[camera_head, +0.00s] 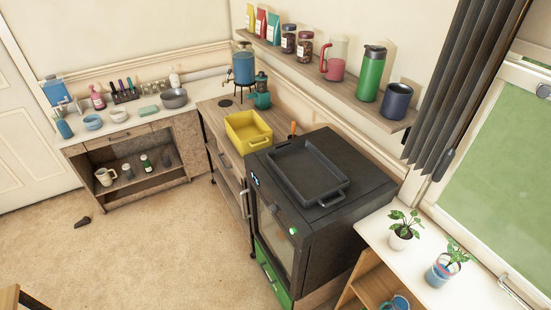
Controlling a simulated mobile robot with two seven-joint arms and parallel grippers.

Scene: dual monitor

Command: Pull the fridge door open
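No thing in view is clearly a fridge. The nearest match is a dark box-shaped appliance (355,165) right of centre, which could also be an oven. Its front faces lower left and has a glazed door (275,240) that looks shut. A small green and white spot (293,231) shows on that front. A green drawer front (271,274) with a handle is below the door. A black tray (306,172) lies on top of the appliance.
A wooden cabinet with a yellow bin (247,131) adjoins the appliance on the left. A white counter with potted plants (403,230) stands to its right.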

